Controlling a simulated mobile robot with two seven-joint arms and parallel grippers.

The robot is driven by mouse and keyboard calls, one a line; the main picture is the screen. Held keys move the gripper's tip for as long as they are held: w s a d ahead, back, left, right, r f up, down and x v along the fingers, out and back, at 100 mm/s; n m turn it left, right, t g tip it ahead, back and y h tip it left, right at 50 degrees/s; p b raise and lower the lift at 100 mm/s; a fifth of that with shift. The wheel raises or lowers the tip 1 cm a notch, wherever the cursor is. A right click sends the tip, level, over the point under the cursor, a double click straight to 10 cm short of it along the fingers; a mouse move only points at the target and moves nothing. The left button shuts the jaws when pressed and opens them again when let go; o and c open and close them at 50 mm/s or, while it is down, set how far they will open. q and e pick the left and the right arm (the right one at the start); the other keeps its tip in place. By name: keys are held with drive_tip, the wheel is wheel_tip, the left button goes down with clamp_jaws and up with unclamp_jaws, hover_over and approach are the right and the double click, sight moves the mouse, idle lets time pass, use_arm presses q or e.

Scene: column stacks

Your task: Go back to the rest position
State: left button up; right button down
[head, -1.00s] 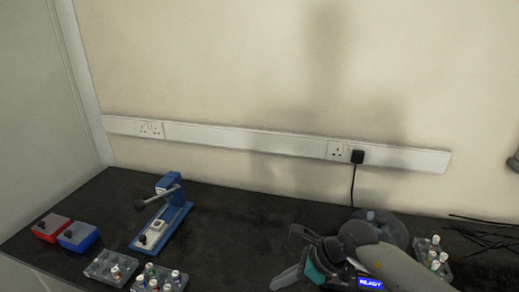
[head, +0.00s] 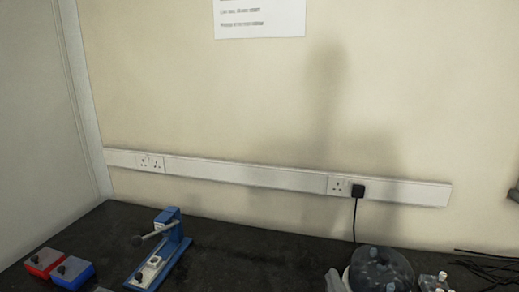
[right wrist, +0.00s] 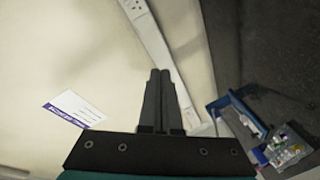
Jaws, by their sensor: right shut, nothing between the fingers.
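My right gripper (right wrist: 158,78) shows in the right wrist view, its two dark fingers side by side and closed with nothing between them. My left gripper is in neither view.
The blue lever press (head: 160,250) stands on the black bench (head: 265,255), with red (head: 43,262) and blue (head: 73,274) boxes left of it. A round device with a clear lid (head: 380,268) stands at right. Trunking (head: 260,177) runs along the wall. The middle bench is clear.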

drive_tip(key=s+d+f+m+g+h, duration=0.1)
drive_tip(key=s+d+f+m+g, duration=0.2)
drive_tip(key=s+f+m+g, duration=0.55)
drive_tip(key=s+a+f+g+y, duration=0.1)
drive_tip(key=s+f+g, duration=0.15)
drive_tip(key=s, duration=0.45)
drive_tip(key=s+f+g+y, duration=0.15)
drive_tip(key=s+f, duration=0.25)
drive_tip(key=s, duration=0.4)
wheel_tip(320, 180, down, 23)
drive_tip(key=s+g+b, duration=0.1)
drive_tip(key=g+b, duration=0.1)
drive_tip(key=s+d+f+b, duration=0.1)
drive_tip(key=s+d+f, duration=0.1)
drive_tip(key=s+f, duration=1.3)
drive_tip(key=shift+s+d+f+g+h, duration=0.25)
drive_tip(key=shift+s+g+h, duration=0.1)
drive_tip(key=shift+h, duration=0.1)
